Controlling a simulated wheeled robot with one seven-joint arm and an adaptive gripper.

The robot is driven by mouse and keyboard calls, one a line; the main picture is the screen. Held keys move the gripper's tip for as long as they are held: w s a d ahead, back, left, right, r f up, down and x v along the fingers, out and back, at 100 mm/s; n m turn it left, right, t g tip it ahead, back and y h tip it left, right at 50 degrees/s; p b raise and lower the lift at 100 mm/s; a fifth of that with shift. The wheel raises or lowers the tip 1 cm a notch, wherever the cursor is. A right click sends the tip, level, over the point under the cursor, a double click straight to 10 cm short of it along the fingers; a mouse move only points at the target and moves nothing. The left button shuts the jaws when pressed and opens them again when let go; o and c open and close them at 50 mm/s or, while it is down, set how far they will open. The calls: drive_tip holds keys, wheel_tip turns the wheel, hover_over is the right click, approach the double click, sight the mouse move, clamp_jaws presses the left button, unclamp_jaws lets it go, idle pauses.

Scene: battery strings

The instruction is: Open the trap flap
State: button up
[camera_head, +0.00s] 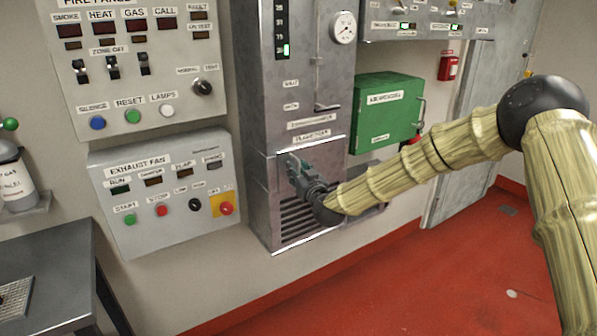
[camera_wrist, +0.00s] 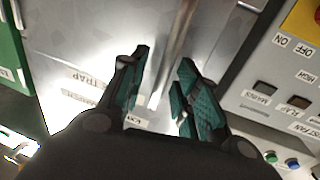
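The tall grey metal cabinet (camera_head: 262,110) stands against the wall, with a lower front section that has a louvred part (camera_head: 298,222). My gripper (camera_head: 293,166) is in front of that lower section, above the louvres, and hides part of it. In the wrist view my gripper (camera_wrist: 162,88) has its two green-padded fingers apart, with nothing clamped between them. A grey bar-like strip (camera_wrist: 176,52) runs down the picture behind the gap; I cannot tell whether it is a handle or an edge. A label reading "TRAP" (camera_wrist: 92,79) is left of the fingers. The flap's outline is unclear.
The exhaust fan panel (camera_head: 150,230) juts from the wall left of the cabinet. A green box (camera_head: 386,112) hangs right of the cabinet, close to my arm. A dark table (camera_head: 50,256) stands at the left. The red floor (camera_head: 400,290) is mostly clear.

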clamp_jaws()
drive_tip(key=shift+d, duration=0.1)
